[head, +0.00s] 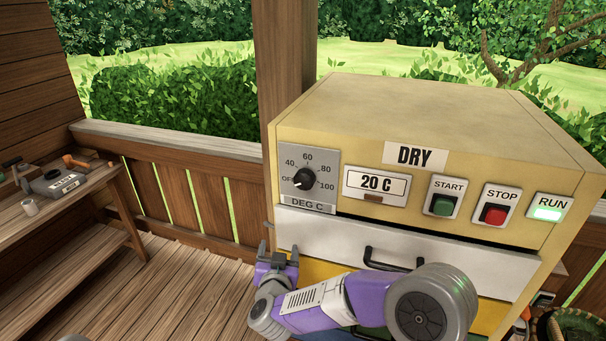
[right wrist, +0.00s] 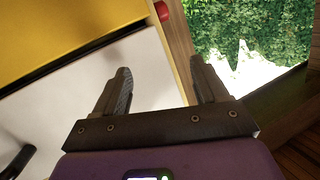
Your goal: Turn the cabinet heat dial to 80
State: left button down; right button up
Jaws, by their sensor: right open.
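The heat dial (head: 305,179) is a black knob on a grey plate (head: 322,156) at the upper left of the cream cabinet's front. The plate is marked OFF, 40, 60, 80, 100 and DEG C. The knob's white mark points to the lower left, near the OFF side. The display beside it (head: 376,184) reads 20 C. My right gripper (head: 278,249) is open and empty below the dial, apart from it, by the cabinet's left edge. Its two fingers also show spread in the right wrist view (right wrist: 162,78). My left gripper is not in view.
Below the dial is a white drawer (head: 450,258) with a black handle (head: 388,262). A START button (head: 443,205), a STOP button (head: 495,214) and a lit green RUN lamp (head: 547,214) are at the right. A wooden bench (head: 95,188) stands at the far left.

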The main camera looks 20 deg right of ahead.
aim_at(302, 184)
jog(key=s+d+r+m+h+p, duration=0.1)
jog(key=s+r+m+h, duration=0.15)
jog(key=r, duration=0.75)
jog(key=s+d+r+m+h+p, duration=0.15)
jog(key=s+r+h, duration=0.25)
jog(key=r, duration=0.6)
jog(key=shift+m, duration=0.4)
jog(key=x, duration=0.4)
jog(key=f+x, duration=0.1)
jog(key=x, duration=0.2)
jog(key=shift+w+a, duration=0.1)
jog(key=shift+a, duration=0.1)
jog(key=shift+c, duration=0.2)
jog(key=c, duration=1)
